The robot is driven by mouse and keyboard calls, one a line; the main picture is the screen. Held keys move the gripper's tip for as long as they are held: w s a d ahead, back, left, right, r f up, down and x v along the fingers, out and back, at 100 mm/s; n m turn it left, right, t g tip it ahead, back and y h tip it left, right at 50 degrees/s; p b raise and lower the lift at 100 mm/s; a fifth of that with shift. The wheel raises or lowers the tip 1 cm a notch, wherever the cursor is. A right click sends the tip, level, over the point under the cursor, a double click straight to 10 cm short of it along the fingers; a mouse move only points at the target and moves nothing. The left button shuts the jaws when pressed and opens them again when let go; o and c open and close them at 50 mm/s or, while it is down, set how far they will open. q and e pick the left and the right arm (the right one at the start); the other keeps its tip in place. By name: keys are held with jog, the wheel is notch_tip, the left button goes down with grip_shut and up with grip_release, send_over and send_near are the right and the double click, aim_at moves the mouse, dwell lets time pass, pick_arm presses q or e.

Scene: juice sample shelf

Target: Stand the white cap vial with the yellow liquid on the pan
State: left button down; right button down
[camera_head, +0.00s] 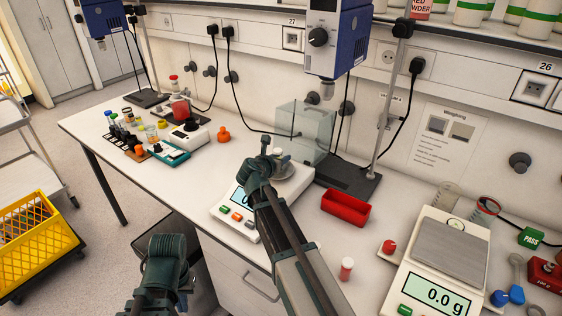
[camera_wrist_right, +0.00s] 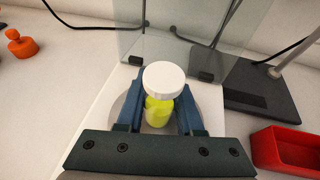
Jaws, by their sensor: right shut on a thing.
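The white cap vial with yellow liquid (camera_wrist_right: 158,111) stands upright between the fingers of my right gripper (camera_wrist_right: 160,115), which is shut on it. In the head view my right gripper (camera_head: 272,165) is over the small balance (camera_head: 229,213), at its round grey pan (camera_head: 294,180). The gripper hides much of the vial and pan there. I cannot tell whether the vial's base touches the pan. My left gripper (camera_head: 166,250) is low at the front, off the bench edge, and its fingers cannot be made out.
A clear glass shield (camera_head: 305,125) stands just behind the small balance. A larger balance (camera_head: 450,250) is at the right. An orange weight-like piece (camera_head: 224,135) stands behind left.

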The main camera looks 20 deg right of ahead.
jog(key=shift+f, duration=0.1)
jog(key=c, duration=0.5)
grip_release()
jog(key=shift+c, duration=0.2)
jog(key=shift+r, duration=0.2)
jog(key=p+v, duration=0.4)
jog(key=v, duration=0.6)
jog(key=shift+s+a+r, duration=0.1)
jog(key=shift+r, duration=0.1)
jog(key=shift+p+v, duration=0.3)
jog(key=shift+v, duration=0.55)
jog(key=shift+f, duration=0.15)
